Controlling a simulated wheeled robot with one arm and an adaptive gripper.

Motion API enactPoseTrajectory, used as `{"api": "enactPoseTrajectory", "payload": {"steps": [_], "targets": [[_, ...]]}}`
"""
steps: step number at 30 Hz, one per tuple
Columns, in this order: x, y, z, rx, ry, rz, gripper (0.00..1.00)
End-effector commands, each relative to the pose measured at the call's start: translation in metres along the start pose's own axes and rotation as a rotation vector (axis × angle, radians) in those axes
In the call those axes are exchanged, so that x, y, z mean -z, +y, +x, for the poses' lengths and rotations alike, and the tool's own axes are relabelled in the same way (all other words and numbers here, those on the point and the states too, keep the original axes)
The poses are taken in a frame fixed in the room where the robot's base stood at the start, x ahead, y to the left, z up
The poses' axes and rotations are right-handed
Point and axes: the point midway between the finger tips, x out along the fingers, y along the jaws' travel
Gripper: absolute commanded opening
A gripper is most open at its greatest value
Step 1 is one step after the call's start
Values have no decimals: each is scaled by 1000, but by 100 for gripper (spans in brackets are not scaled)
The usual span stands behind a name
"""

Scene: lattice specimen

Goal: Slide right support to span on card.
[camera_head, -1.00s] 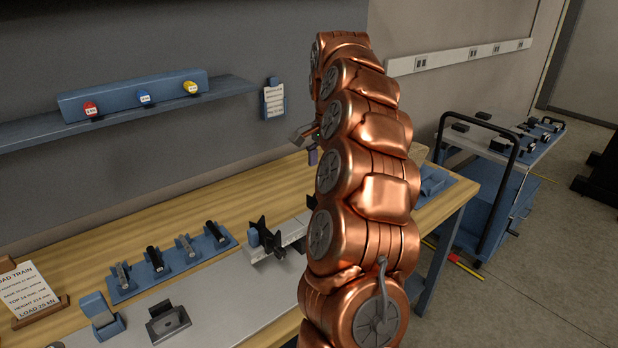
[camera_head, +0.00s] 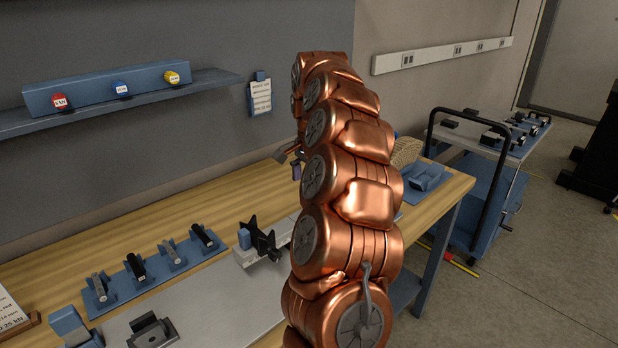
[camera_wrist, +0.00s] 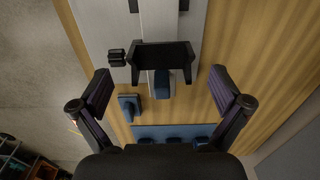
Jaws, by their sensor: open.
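A black support (camera_wrist: 163,57) sits across the pale metal rail in the wrist view, with a blue piece at its lower side. Parts of another dark piece show at the top edge of that view. In the head view a black support (camera_head: 262,241) stands on the pale rail (camera_head: 247,258) on the bench; my arm hides the rail's right part. My gripper (camera_wrist: 162,90) is open and empty, its fingers spread wide to either side of the rail's end. A white card (camera_head: 10,312) with printed text is cut off at the left edge of the head view; I cannot read it all.
A blue rack (camera_head: 113,292) with several dark pieces stands on the bench (camera_head: 90,236). A shelf (camera_head: 205,82) with coloured round tags is on the wall. A cart (camera_head: 488,205) stands at the right.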

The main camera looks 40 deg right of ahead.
Motion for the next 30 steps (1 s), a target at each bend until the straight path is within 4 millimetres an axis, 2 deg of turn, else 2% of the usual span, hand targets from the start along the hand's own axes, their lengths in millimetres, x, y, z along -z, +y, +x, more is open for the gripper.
{"api": "enactPoseTrajectory", "payload": {"steps": [9,15,27,30], "targets": [[-2,-1,34,-2,-1,-4,100],[-2,-1,50,-1,0,-5,100],[-2,-2,55,0,0,-5,100],[-2,-2,55,1,1,-5,90]]}}
